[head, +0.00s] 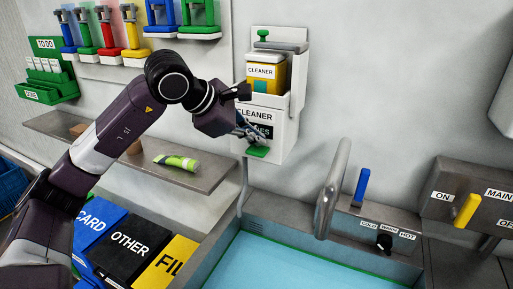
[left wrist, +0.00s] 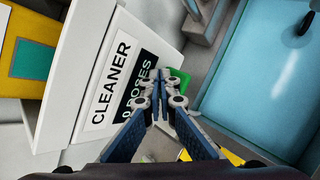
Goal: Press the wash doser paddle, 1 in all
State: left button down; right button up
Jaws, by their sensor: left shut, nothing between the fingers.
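The wash doser (head: 279,105) is a white wall box labelled CLEANER, with a yellow container at its top and a green paddle (head: 257,152) at its bottom. In the left wrist view, the doser front (left wrist: 100,70) fills the left side and the green paddle (left wrist: 183,79) shows behind the fingertips. My left gripper (head: 252,135) is shut and empty, just in front of the doser's lower front and above the paddle. It also shows in the left wrist view (left wrist: 160,78). I cannot tell whether the fingertips touch the paddle. My right gripper is out of view.
A sink of blue water (head: 310,265) lies below, with a tap (head: 332,190) and blue lever (head: 361,186) to the right. A grey shelf (head: 205,175) holds a green tube (head: 176,162). Bins labelled CARD and OTHER (head: 128,250) stand lower left. Coloured dispensers (head: 135,45) hang upper left.

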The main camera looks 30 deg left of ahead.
pick_arm(q)
jog(key=shift+f, duration=0.3)
jog(key=shift+f+b, duration=0.95)
jog(key=shift+b, duration=0.05)
dwell(0.5)
jog(key=shift+r, duration=0.15)
jog(key=shift+r+p, duration=1.3)
jog(key=shift+r, duration=0.25)
notch_tip(320, 180, up, 6)
jog(key=p, duration=0.5)
